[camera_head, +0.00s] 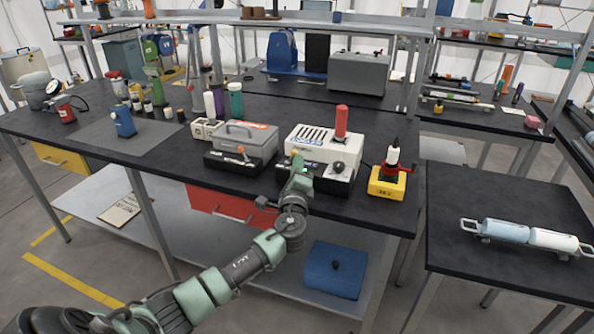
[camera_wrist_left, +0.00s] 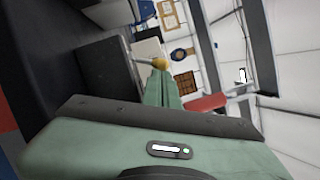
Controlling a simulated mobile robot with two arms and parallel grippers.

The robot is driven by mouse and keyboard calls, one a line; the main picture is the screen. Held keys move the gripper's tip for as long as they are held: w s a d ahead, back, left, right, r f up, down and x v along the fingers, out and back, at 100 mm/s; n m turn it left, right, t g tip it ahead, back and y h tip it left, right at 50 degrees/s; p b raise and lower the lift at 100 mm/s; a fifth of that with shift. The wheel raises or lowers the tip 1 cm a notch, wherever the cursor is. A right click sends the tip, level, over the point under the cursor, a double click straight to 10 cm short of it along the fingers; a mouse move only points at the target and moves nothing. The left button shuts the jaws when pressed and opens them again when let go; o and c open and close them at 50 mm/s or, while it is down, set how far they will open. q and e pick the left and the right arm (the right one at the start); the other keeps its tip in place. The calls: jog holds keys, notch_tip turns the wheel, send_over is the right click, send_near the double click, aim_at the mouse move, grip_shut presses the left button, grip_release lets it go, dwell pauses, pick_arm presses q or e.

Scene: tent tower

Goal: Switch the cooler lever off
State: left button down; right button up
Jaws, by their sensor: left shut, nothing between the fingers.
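The white slotted unit (camera_head: 320,143) on the bench carries blurred blue lettering. In front of it is a black base with a dark round knob (camera_head: 338,167). To its left, the grey handled case (camera_head: 246,140) stands behind a black box with an orange-tipped lever (camera_head: 240,150). I cannot read for certain which is the cooler. My left gripper (camera_head: 298,164) is shut and empty at the left end of the white unit's base. In the left wrist view, the closed green fingers (camera_wrist_left: 161,86) show close to an orange-tipped lever (camera_wrist_left: 160,63); contact is unclear.
A yellow block with a red valve (camera_head: 388,180) stands to the right. Bottles (camera_head: 236,100) are behind the grey case. A blue bin (camera_head: 335,268) is below the bench.

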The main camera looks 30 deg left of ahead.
pick_arm(q)
jog(key=shift+a+r+n, duration=0.1)
jog(key=shift+r+n, duration=0.05)
jog(key=shift+n, duration=0.25)
dwell(0.3)
jog(key=shift+a+r+n+g+p, duration=0.2)
jog(key=shift+r+n+g+p, duration=0.2)
jog(key=shift+n, duration=0.5)
jog(key=shift+s+a+r+n+g+p, duration=0.1)
jog(key=shift+a+r+n+g+p, duration=0.2)
jog(key=shift+n+p, duration=0.35)
jog(key=shift+s+a+r+n+g+p, duration=0.15)
jog(key=shift+a+n+g+p, duration=0.15)
jog(key=shift+n, duration=0.65)
jog(key=shift+a+r+n+h+p, duration=0.1)
jog(key=shift+a+n+h+p, duration=0.15)
jog(key=shift+n+p, duration=0.3)
jog(key=shift+a+r+n+h+p, duration=0.1)
jog(key=shift+a+n+h+p, duration=0.2)
jog(key=shift+n, duration=0.35)
jog(key=shift+s+g, duration=0.1)
jog(key=shift+g, duration=0.2)
jog(key=shift+s+a+n+h+p, duration=0.1)
jog(key=shift+a+n+h+p, duration=0.4)
jog(key=shift+n+p, duration=0.85)
